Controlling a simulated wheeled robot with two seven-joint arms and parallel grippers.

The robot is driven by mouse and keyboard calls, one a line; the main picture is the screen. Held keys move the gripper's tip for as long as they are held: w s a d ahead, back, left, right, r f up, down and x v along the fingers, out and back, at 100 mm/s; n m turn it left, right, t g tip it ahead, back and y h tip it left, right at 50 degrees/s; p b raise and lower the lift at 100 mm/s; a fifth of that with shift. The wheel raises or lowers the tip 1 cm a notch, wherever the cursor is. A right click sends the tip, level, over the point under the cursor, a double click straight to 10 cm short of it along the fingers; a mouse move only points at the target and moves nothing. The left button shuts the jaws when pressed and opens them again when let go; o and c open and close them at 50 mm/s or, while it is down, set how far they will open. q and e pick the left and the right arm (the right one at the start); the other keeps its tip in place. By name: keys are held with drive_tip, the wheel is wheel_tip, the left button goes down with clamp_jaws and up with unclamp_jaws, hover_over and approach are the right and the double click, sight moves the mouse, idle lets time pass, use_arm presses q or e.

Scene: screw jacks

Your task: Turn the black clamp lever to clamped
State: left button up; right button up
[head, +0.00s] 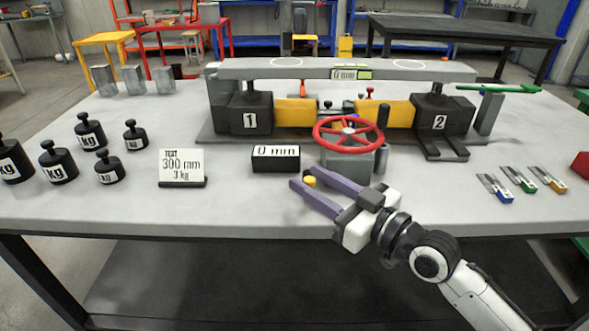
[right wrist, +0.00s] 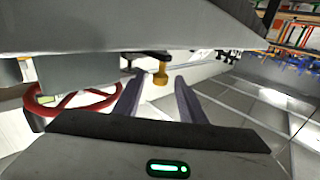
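My right gripper (head: 305,177) is open over the front of the table, its two purple fingers pointing up and left. A yellow knob (head: 309,182) shows between the fingertips. In the right wrist view the yellow knob (right wrist: 160,77) hangs from a short black lever (right wrist: 149,57), which looks like the clamp lever, between the open fingers (right wrist: 158,80). I see no clear contact with either finger. In the head view the black lever is mostly hidden near the red handwheel's grey base. My left gripper is not in view.
The red handwheel (head: 348,131) is just beyond my right gripper, and the "0 mm" block (head: 276,158) is left of it. The long grey beam (head: 300,69) lies across jacks 1 (head: 250,121) and 2 (head: 440,121). Small coloured tools (head: 519,180) lie at right.

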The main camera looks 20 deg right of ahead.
drive_tip(key=x, duration=0.5)
clamp_jaws()
